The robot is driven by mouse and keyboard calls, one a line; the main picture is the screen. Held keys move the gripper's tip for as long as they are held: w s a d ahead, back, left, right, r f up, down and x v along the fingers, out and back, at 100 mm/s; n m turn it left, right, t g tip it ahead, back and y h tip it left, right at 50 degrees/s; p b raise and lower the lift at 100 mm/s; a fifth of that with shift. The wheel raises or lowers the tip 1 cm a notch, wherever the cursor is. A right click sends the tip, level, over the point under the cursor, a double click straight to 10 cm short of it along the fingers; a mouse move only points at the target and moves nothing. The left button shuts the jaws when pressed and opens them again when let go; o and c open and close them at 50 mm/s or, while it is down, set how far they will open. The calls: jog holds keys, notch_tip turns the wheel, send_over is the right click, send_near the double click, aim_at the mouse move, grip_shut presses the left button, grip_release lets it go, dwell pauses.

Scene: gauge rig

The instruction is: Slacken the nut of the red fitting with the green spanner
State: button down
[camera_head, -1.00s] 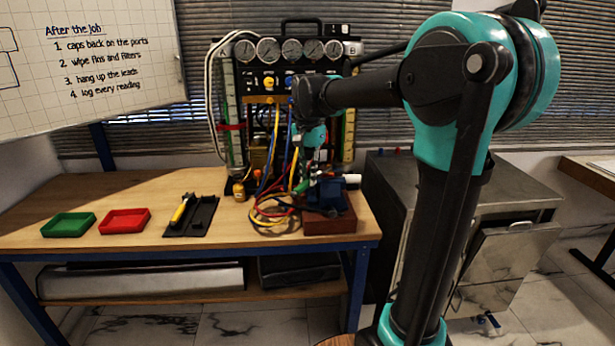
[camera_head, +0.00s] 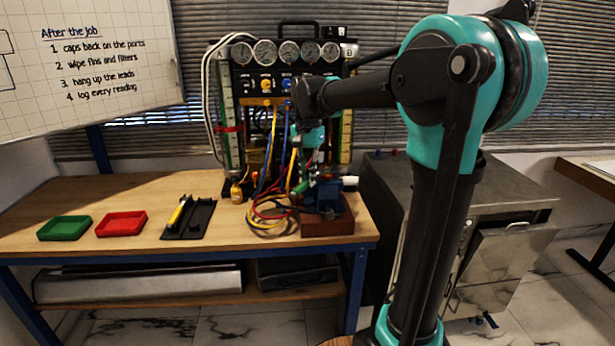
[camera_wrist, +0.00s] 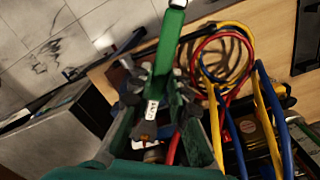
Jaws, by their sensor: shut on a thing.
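The green spanner (camera_wrist: 170,45) shows in the wrist view as a green bar running up from between my fingers, its far end near the top edge. My gripper (camera_wrist: 163,88) is shut on it. In the head view my gripper (camera_head: 309,166) points down over the blue vise at the right end of the bench, and a small piece of green shows below it. The red fitting and its nut cannot be made out clearly; my gripper, the hoses and the vise crowd that spot. I cannot tell whether the spanner sits on the nut.
The blue vise (camera_head: 329,194) stands on a red-brown block (camera_head: 327,227). Looped hoses (camera_head: 265,213) lie beside it, before the gauge panel (camera_head: 285,83). A black tray (camera_head: 200,223) with a yellow-handled tool, a red tray (camera_head: 121,233) and a green tray (camera_head: 64,238) lie left.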

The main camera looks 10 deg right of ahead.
dwell(0.4)
jog(key=shift+s+d+n, duration=0.3)
jog(key=shift+d+n, duration=0.3)
jog(key=shift+n, duration=0.05)
jog(key=shift+s+d+n, duration=0.3)
jog(key=shift+d+n, duration=0.25)
jog(key=shift+n, duration=0.1)
jog(key=shift+s+d+n, duration=0.2)
jog(key=shift+d+n, duration=0.35)
jog(key=shift+s+d+n, duration=0.15)
jog(key=shift+d+n, duration=0.35)
jog(key=shift+n, duration=0.05)
dwell(0.7)
jog(key=shift+w+a+m, duration=0.3)
jog(key=shift+a+m, duration=0.6)
dwell(0.4)
jog(key=shift+s, duration=0.2)
jog(key=shift+s+a, duration=0.3)
jog(key=shift+s, duration=0.4)
jog(key=shift+s+a, duration=0.3)
jog(key=shift+s, duration=0.45)
jog(key=shift+s+a, duration=0.3)
jog(key=shift+s, duration=0.4)
jog(key=shift+r, duration=0.1)
jog(key=shift+r, duration=2.2)
